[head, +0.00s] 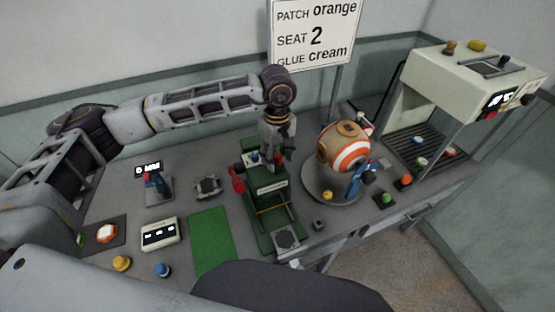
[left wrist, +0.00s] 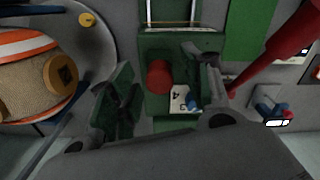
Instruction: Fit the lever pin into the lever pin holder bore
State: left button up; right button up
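The green press (head: 268,205) stands on the bench, with red lever parts (head: 238,180) at its left side. My left gripper (head: 281,158) is over the press's upper end. In the left wrist view the left gripper (left wrist: 165,95) has its fingers spread apart. Between and beyond them are the green press body (left wrist: 180,45), a red round part (left wrist: 158,76) and a white plate marked 4 (left wrist: 179,100). A red lever-like bar (left wrist: 275,57) slants past at the right. I cannot make out the lever pin or its holder bore for certain. My right gripper is not in view.
A striped orange and white ball (head: 346,147) sits on a round stand right of the press. A green mat (head: 212,240) lies to its left. A cream machine (head: 465,75) stands at the right. A small red and blue tool stand (head: 156,185) is at the left.

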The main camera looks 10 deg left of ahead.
aim_at(277, 155)
pick_arm(q)
jog(key=c, duration=1)
grip_shut()
notch_tip(277, 155, up, 9)
jog(key=shift+r+b, duration=0.15)
jog(key=shift+b, duration=1.05)
jog(key=shift+r, duration=0.4)
jog(key=shift+f, duration=0.15)
